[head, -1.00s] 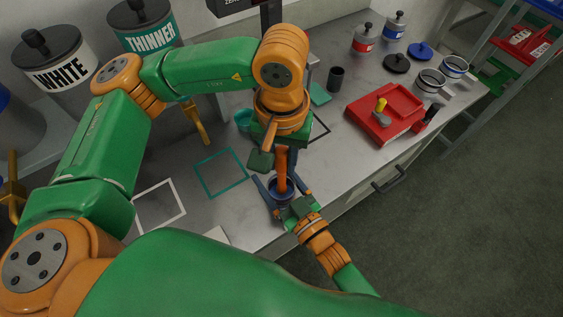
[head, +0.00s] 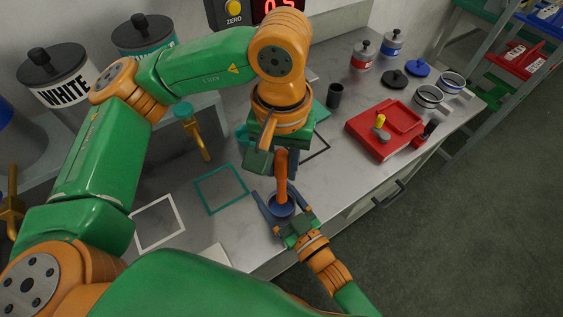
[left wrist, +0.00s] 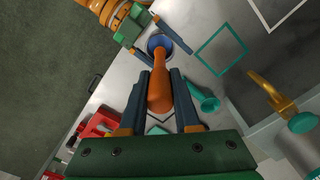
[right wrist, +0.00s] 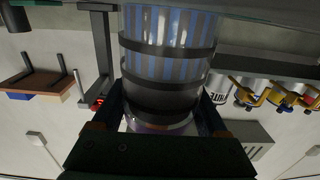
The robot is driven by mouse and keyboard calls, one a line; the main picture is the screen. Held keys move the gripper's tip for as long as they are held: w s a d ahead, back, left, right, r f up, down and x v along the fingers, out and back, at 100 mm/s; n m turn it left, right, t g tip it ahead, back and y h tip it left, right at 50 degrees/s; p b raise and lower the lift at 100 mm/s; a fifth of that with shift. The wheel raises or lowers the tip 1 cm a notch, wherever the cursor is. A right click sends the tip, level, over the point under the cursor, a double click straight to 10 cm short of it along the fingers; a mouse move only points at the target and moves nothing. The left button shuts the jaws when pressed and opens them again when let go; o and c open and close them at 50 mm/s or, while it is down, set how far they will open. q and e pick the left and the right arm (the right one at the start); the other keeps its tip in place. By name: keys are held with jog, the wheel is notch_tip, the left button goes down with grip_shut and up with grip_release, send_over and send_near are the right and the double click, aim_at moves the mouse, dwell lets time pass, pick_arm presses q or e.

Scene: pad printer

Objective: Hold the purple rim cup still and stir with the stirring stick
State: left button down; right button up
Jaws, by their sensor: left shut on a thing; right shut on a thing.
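The cup (head: 280,212) stands near the counter's front edge, dark blue inside in the head view. It also shows in the left wrist view (left wrist: 158,41). My right gripper (head: 284,208) is shut around it. In the right wrist view a dark-banded, striped cylinder (right wrist: 168,60) fills the middle, with a purple strip at its lower edge. My left gripper (head: 274,162) is shut on the orange stirring stick (head: 281,175) above the cup. The stick (left wrist: 160,92) reaches to the cup's mouth. How deep its tip goes is hidden.
A teal square outline (head: 221,188) and a white one (head: 157,222) mark bare counter at left. A red tray (head: 385,130) and small lidded cans (head: 362,55) stand at right. A dark small cup (head: 335,95) stands behind.

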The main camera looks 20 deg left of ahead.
aim_at(282, 154)
pick_arm(q)
notch_tip(282, 154, up, 5)
jog(key=shift+r, duration=0.1)
pick_arm(e)
jog(key=o, duration=1.4)
pick_arm(q)
jog(key=shift+s+d, duration=0.1)
pick_arm(e)
jog(key=v, duration=1.1)
jog(key=shift+s+d, duration=0.15)
jog(key=shift+s, duration=0.05)
jog(key=shift+s+d, duration=0.2)
jog(key=shift+d, duration=0.1)
